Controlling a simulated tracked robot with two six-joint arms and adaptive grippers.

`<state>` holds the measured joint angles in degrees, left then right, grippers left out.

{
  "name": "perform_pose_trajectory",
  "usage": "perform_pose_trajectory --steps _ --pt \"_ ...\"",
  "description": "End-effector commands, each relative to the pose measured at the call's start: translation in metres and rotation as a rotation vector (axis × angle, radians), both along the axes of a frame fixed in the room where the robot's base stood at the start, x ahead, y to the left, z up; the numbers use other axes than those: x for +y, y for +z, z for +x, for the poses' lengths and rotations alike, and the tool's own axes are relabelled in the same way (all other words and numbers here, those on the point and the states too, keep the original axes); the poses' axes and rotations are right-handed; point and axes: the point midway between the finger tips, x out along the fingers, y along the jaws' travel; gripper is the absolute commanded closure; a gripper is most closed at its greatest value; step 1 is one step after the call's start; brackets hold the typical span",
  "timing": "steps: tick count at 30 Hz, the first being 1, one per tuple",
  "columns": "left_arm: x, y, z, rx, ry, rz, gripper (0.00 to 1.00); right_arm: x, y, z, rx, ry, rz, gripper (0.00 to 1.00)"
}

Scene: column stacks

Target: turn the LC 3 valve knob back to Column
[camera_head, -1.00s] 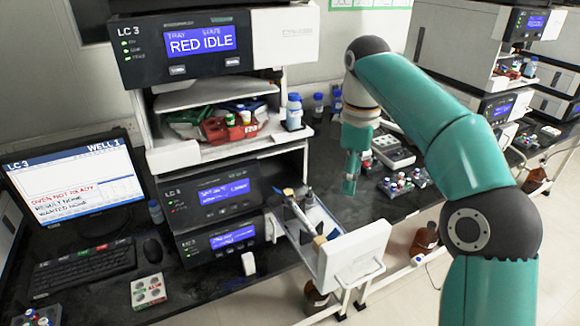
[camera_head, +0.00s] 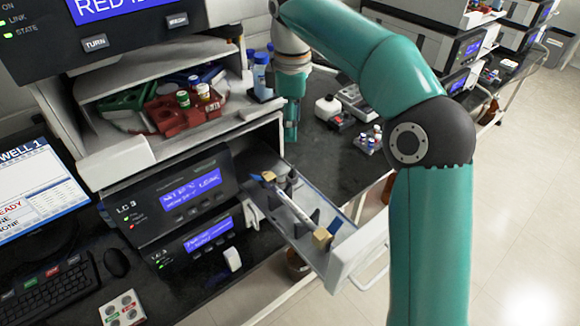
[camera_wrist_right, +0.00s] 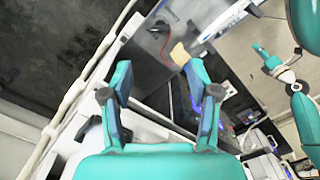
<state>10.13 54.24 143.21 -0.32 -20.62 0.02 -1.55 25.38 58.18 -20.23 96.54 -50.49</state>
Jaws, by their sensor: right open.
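The LC 3 stack (camera_head: 175,195) stands left of centre in the head view. Its drawer (camera_head: 364,245) is pulled out, with a pale rod (camera_head: 289,204) and a tan block (camera_head: 322,238) inside. A tan block (camera_wrist_right: 180,53) also shows in the right wrist view, ahead of the fingers. I cannot make out the valve knob or its setting. My right gripper (camera_head: 291,135) hangs beyond the drawer, right of the shelf. In its wrist view the right gripper (camera_wrist_right: 160,80) is open and empty. What looks like my left gripper (camera_wrist_right: 266,57) is small at the right; its jaws are unclear.
The shelf above holds a red tray (camera_head: 185,108) with vials. Blue-capped bottles (camera_head: 262,75) stand beside it. A white bottle (camera_head: 328,107) and a vial rack (camera_head: 367,140) are on the dark bench. A monitor (camera_head: 40,185) and keyboard (camera_head: 50,295) are at left.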

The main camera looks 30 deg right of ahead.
Motion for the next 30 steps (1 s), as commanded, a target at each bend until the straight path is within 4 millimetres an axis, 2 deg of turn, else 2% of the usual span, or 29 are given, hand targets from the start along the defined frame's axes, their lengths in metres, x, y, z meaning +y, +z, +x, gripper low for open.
perform_pose_trajectory --steps 1,6,15,21,30 --pt "0.0 -0.006 0.0 0.0 0.0 0.0 0.6 -0.001 -0.015 -0.001 0.005 -0.002 0.0 0.4" --pt "0.0 -0.012 0.0 0.0 0.0 0.0 0.6 -0.002 -0.051 -0.002 0.006 -0.003 0.001 0.4" --pt "0.0 -0.014 0.0 -0.001 0.0 0.0 0.6 -0.002 -0.106 -0.002 0.004 -0.006 0.002 0.4" --pt "0.0 -0.014 0.0 -0.001 0.0 0.0 0.6 -0.003 -0.124 -0.002 0.002 -0.006 0.001 0.4" --pt "0.0 -0.014 0.0 -0.001 0.0 0.0 0.6 -0.003 -0.127 -0.002 0.001 -0.006 0.001 0.4"
